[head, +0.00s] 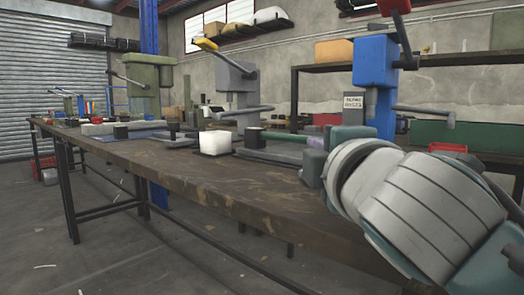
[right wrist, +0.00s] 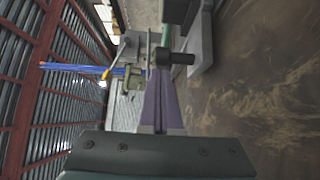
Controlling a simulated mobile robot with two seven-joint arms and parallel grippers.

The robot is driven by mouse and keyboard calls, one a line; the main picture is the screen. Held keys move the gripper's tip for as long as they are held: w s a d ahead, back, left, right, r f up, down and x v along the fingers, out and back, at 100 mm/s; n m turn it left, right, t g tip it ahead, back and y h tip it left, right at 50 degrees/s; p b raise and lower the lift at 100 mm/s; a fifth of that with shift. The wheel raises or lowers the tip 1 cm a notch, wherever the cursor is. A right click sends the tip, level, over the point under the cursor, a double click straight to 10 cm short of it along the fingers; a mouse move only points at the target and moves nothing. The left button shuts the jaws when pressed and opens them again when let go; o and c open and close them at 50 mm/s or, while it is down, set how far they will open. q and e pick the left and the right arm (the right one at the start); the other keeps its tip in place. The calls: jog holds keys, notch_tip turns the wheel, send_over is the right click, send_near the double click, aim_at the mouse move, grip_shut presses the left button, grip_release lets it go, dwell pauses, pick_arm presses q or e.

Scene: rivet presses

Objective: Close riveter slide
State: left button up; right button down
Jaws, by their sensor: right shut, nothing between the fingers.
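A blue rivet press (head: 376,62) stands at the right of the bench, with a grey press (head: 234,82) and an olive-green press (head: 150,76) farther left. A flat grey slide base (head: 268,155) with a black knob (head: 252,139) lies in front of the grey press. My right gripper (head: 314,143) points left over the bench, mostly hidden behind my arm. In the right wrist view its purple fingers (right wrist: 160,88) are together and empty. A black knob (right wrist: 176,58) shows close by their tips; I cannot tell if they touch. My left gripper is out of view.
The brown workbench (head: 190,172) has a clear front strip. A white block (head: 215,142) sits left of the black knob. A green bar (head: 284,136) lies behind it. A dark shelf (head: 455,58) runs along the back wall.

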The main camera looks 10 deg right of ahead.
jog(key=w+d+p, duration=0.1)
jog(key=w+d, duration=0.1)
jog(key=shift+d, duration=0.4)
jog(key=shift+w+d, duration=0.25)
jog(key=shift+s+a, duration=0.1)
